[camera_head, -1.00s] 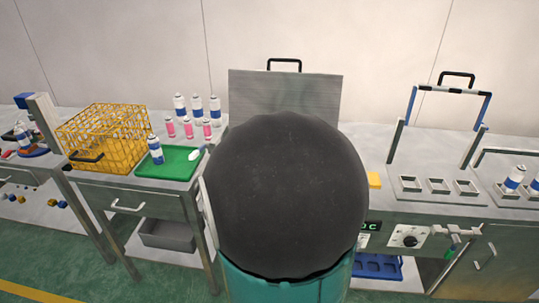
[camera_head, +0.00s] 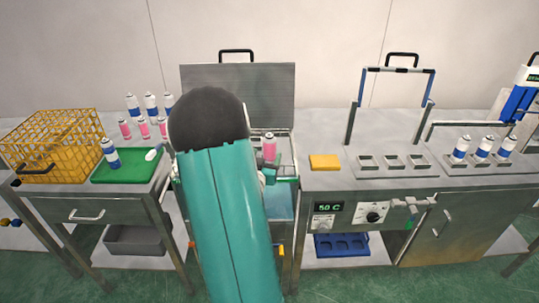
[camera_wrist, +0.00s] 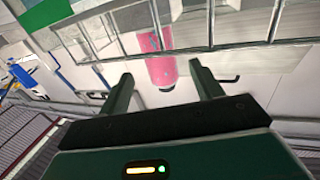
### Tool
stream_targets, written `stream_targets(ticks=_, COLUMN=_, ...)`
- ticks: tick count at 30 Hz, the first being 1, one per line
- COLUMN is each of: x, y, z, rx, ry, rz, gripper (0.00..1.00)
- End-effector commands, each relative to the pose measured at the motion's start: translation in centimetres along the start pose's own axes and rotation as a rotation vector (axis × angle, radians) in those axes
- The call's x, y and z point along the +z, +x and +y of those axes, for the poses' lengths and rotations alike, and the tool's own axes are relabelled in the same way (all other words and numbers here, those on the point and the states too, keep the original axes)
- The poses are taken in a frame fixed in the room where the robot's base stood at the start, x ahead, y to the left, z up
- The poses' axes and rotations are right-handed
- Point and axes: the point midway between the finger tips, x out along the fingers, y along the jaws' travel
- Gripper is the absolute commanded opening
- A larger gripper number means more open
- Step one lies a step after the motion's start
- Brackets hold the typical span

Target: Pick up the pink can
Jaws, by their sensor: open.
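A pink can (camera_head: 269,147) with a pale top stands upright at the open-lidded metal bath, just right of my arm. It also shows in the wrist view (camera_wrist: 152,44), beyond and roughly between my fingers, behind a thin metal rail. My gripper (camera_wrist: 163,84) is open, with a gap visible between its fingers and the can. In the head view, only a small part of the gripper shows below the can; my arm hides the rest. Three more pink cans (camera_head: 144,129) stand on the left table.
Blue-and-white cans (camera_head: 151,105) stand behind the three pink ones. A yellow wire crate (camera_head: 62,131) and green tray (camera_head: 110,179) are left. The raised bath lid (camera_head: 265,90) stands behind my arm. A yellow block (camera_head: 324,162) and slotted fixture (camera_head: 391,171) lie right.

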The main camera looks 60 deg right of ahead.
Motion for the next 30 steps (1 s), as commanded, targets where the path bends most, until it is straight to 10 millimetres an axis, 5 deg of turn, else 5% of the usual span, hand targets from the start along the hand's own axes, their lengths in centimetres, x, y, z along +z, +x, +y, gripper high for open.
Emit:
stream_targets(ticks=13, x=0.4, y=5.2, z=0.0, rx=0.001, ry=-0.001, rz=-0.001, gripper=0.65)
stream_targets(ticks=22, x=0.4, y=5.7, z=-0.1, rx=0.001, ry=0.000, rz=-0.001, gripper=0.65)
stream_targets(ticks=30, x=0.4, y=5.7, z=-0.1, rx=0.000, ry=0.000, rz=-0.001, gripper=0.14)
